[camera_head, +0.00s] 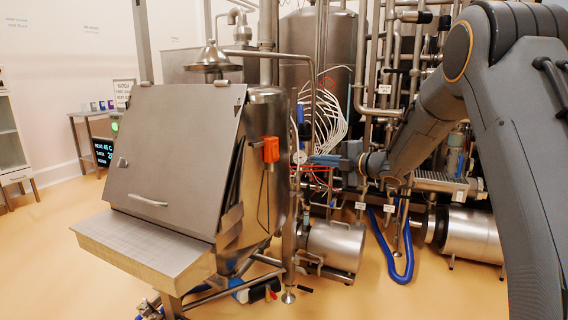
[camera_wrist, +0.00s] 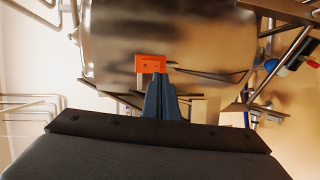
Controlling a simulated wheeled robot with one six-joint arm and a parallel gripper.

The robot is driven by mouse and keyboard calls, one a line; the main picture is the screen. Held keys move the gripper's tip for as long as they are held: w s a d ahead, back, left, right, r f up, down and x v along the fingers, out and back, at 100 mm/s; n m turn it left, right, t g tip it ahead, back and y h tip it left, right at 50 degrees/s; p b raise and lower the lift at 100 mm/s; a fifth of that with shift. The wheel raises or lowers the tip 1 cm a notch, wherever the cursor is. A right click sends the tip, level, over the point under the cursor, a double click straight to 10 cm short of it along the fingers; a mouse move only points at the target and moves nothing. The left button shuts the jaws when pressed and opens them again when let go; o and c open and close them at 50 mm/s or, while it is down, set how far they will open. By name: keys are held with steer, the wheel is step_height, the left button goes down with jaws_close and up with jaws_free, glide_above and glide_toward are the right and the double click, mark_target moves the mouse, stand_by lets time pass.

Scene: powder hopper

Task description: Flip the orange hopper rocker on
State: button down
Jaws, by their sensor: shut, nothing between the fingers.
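The orange hopper rocker (camera_head: 270,149) is a small orange box on the right side of the steel hopper (camera_head: 268,105). It also shows in the wrist view (camera_wrist: 151,63), just above the fingertips. My gripper (camera_head: 314,159) points left at the rocker, with a gap between its blue fingertips and the orange box in the head view. In the wrist view the fingers (camera_wrist: 160,78) are together and empty, and their tips overlap the box's lower right edge in the picture. Whether the rocker is on or off cannot be told.
The hopper's large flat lid (camera_head: 175,160) and front shelf (camera_head: 150,245) lie to the left. A thin vertical pole (camera_head: 293,200), hoses and steel pipes stand close around my gripper. A horizontal steel motor drum (camera_head: 335,247) sits below.

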mark_target(277, 156)
steer(key=shift+s+a+n+g+y, duration=0.15)
steer(key=shift+a+n+g+y, duration=0.35)
steer(key=shift+n, duration=0.3)
steer(key=shift+a, duration=0.1)
steer(key=p+x, duration=0.1)
steer(key=x, duration=1.3)
steer(key=shift+p, duration=0.3)
